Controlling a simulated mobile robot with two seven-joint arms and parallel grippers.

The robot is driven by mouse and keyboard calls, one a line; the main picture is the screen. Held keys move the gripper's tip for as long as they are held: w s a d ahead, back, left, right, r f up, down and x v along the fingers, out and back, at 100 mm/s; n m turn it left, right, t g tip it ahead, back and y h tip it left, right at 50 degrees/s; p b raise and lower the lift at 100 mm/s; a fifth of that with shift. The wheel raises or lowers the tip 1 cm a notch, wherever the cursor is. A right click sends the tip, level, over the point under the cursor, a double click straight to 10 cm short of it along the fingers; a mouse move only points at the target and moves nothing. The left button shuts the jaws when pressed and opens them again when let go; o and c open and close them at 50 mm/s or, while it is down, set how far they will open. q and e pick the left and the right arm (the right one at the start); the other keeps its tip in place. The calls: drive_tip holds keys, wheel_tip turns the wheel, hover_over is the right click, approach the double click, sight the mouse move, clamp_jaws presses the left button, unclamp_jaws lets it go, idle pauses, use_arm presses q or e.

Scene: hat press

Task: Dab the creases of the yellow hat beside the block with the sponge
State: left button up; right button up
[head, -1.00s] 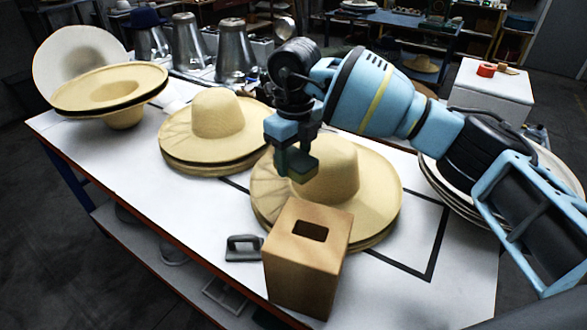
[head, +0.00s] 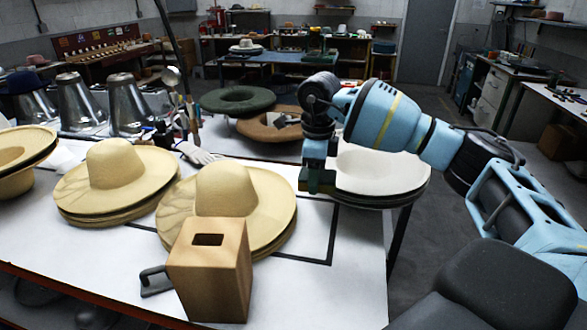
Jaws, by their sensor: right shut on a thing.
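The yellow hat (head: 224,192) lies on top of a stack of similar hats on the white table, just behind the wooden block (head: 206,275) with a slot in its top. Crease lines show on the left part of its brim. My right gripper (head: 317,176) is shut on the sponge (head: 316,186), a small dark green piece mostly hidden by the fingers. In the picture it is right of the hat, clear of its brim, in front of a white hat stack. My left gripper is out of view.
Another yellow hat stack (head: 117,180) stands to the left. White hats (head: 385,170) lie at the table's right end. A grey-handled tool (head: 155,282) lies beside the block. Metal cones (head: 80,102) and a white glove (head: 197,153) are behind. The table's front right is bare.

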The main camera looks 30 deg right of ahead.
drive_tip(key=s+a+f+n, duration=0.5)
drive_tip(key=a+n, duration=0.3)
drive_tip(key=n, duration=0.5)
drive_tip(key=s+a+f+n, duration=0.5)
drive_tip(key=a+n, duration=0.3)
drive_tip(key=n, duration=0.5)
drive_tip(key=shift+s+n, duration=0.3)
drive_tip(key=shift+s, duration=0.55)
drive_tip(key=shift+d, duration=0.1)
